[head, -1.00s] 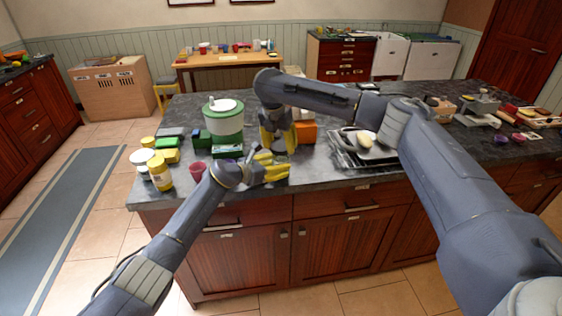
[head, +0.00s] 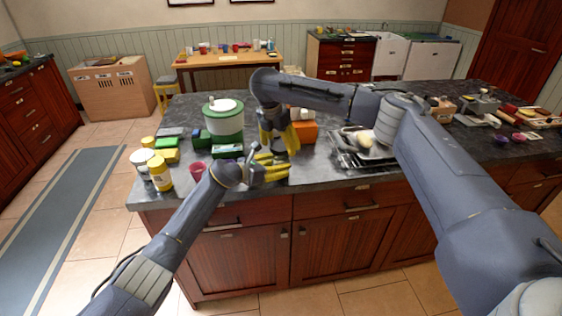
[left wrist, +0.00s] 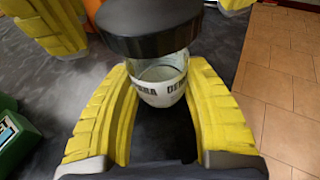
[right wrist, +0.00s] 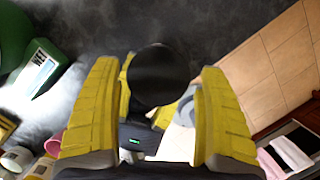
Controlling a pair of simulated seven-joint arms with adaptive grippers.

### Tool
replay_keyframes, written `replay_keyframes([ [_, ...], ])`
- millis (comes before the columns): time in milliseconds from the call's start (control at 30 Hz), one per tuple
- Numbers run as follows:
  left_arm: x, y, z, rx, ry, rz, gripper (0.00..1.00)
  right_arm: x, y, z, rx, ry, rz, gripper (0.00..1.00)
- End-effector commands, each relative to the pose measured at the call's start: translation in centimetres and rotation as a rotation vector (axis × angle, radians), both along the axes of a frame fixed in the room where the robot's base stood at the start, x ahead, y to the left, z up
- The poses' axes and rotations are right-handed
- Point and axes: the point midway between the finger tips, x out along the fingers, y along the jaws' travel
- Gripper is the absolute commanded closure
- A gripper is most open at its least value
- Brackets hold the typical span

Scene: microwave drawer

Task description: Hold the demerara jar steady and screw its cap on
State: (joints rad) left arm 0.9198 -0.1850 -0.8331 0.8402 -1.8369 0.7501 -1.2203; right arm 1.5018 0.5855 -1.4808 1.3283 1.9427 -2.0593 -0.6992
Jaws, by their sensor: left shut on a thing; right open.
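The demerara jar (left wrist: 163,88) is clear glass with a pale label, upright between the yellow fingers of my left gripper (left wrist: 165,115), which is shut on it. A wide black cap (left wrist: 150,28) sits on top of the jar; I cannot tell how tightly. In the right wrist view the cap (right wrist: 158,75) is a black disc between the spread fingers of my right gripper (right wrist: 158,100), with a gap on each side. My right gripper is open and points down over the cap. In the head view my left gripper (head: 270,170) is low at the counter front; the fingers mostly hide the jar.
A green and white canister (head: 223,125), green boxes (head: 228,151) and a pink cup (head: 197,170) stand left of the grippers. Yellow-lidded jars (head: 160,175) stand farther left. An orange box (head: 304,132) is behind, and a metal tray (head: 350,160) lies to the right.

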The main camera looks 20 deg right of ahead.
Motion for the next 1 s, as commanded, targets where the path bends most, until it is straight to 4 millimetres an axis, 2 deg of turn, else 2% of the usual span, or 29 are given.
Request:
replay_keyframes([
  [267, 0.0, 0.0, 0.0, 0.0, 0.0, -0.001, 0.99, 0.0, 0.0, 0.9, 0.0, -0.002, -0.001, 0.23],
  [800, 0.0, 0.0, 0.0, 0.0, 0.0, -0.001, 0.99, 0.0, 0.0, 4.5, 0.0, -0.001, 0.0, 0.23],
  [1000, 0.0, 0.0, 0.0, 0.0, 0.0, -0.001, 0.99, 0.0, 0.0, 5.0, -0.001, -0.001, 0.0, 0.23],
])
